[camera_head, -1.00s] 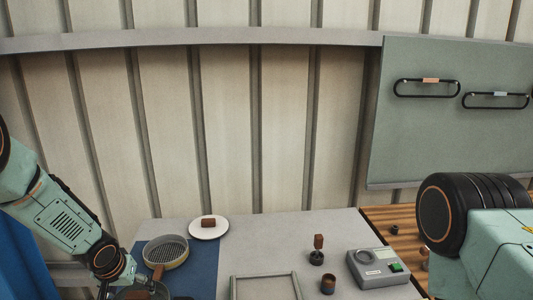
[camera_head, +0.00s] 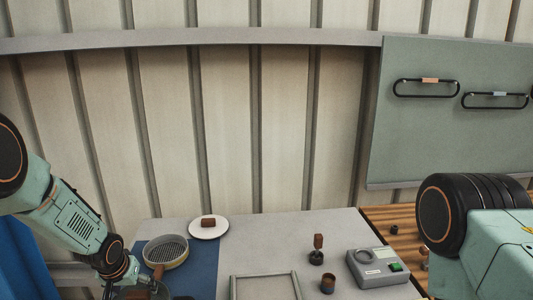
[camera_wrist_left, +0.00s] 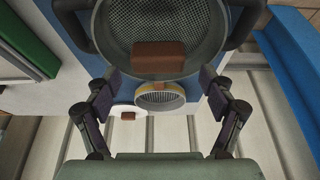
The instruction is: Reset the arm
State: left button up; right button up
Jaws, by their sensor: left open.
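My left arm comes in from the left in the head view, with its gripper (camera_head: 142,292) low at the bottom edge, partly cut off. In the left wrist view the two fingers of that gripper (camera_wrist_left: 160,80) stand wide apart, open. A brown block-like piece (camera_wrist_left: 158,57) shows between and beyond the fingertips, in front of a large dark round mesh (camera_wrist_left: 165,20); I cannot tell if they are joined. No contact with the fingers is visible. My right arm shows at the right edge, but its gripper is out of view.
A round sieve (camera_head: 166,251) lies on the blue mat (camera_head: 205,265), near a white plate (camera_head: 222,232) with a brown block (camera_head: 208,223). A grey frame (camera_head: 266,276), a small brown cup (camera_head: 328,284), a dark-based stamp-like tool (camera_head: 317,256) and a grey device (camera_head: 377,267) stand rightward. Table behind is clear.

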pick_arm(q)
jog(key=r, duration=0.1)
jog(key=r+p, duration=0.1)
jog(key=shift+w+r, duration=0.3)
jog(key=shift+r, duration=0.05)
jog(key=shift+r+p, duration=0.3)
jog(key=shift+p, duration=0.05)
jog(key=shift+s+r, duration=0.2)
jog(key=shift+s, duration=0.05)
jog(key=shift+f, duration=0.1)
